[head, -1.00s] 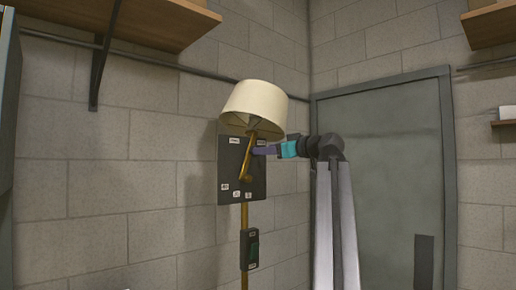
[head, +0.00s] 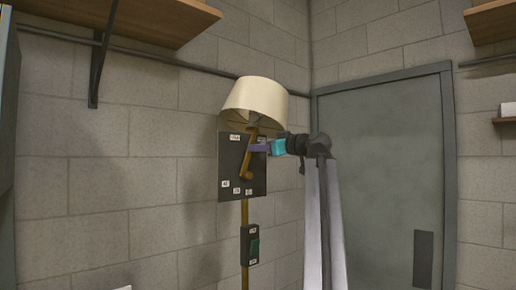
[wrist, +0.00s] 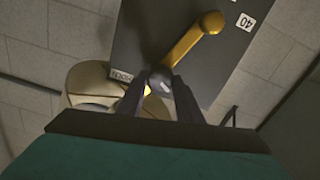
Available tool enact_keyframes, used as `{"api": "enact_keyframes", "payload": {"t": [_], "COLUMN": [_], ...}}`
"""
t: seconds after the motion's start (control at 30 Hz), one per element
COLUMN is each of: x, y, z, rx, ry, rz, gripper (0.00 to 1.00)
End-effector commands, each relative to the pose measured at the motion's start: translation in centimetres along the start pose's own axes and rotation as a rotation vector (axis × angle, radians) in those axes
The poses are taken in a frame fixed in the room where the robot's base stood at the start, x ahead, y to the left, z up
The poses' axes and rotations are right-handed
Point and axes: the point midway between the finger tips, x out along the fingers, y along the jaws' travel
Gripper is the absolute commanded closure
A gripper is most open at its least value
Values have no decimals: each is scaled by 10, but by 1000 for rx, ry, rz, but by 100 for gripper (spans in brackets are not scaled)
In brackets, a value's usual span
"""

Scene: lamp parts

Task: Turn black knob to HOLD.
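A dark panel (head: 228,178) with small white labels hangs on the block wall under a cream lampshade (head: 256,97). A brass crank-like arm (head: 245,165) lies across its front. My gripper (head: 256,148) comes from the right and reaches the panel's upper part, its fingers beside the brass arm. In the wrist view, a dark rounded knob (wrist: 160,80) with a pale mark sits between my two fingertips (wrist: 160,86). Whether the fingers touch it cannot be told. One label (wrist: 245,22) reads 40; another (wrist: 122,75) beside the left finger is too small to read surely.
A box with a green switch (head: 254,245) is on the brass pole (head: 244,220) below the panel. A grey door (head: 385,170) stands to the right. Wooden shelves (head: 150,20) are high at left and right. The space left of the panel is bare wall.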

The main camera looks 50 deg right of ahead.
Motion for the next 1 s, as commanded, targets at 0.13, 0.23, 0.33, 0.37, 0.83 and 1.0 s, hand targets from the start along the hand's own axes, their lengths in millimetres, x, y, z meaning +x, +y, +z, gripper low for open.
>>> {"api": "enact_keyframes", "payload": {"t": [0.13, 0.23, 0.33, 0.37, 0.83, 1.0], "x": [1, 2, 2, 2, 2, 2], "y": [-8, -5, -4, -4, -1, 0], "z": [-1, 0, 0, 0, -1, -1], "rx": [3, 11, 32, 40, 327, 482], "ry": [-1, -1, -1, 0, 1, 2], "rz": [-7, -8, -8, -8, -5, -4], "gripper": [90, 90, 90, 90, 90, 90]}}
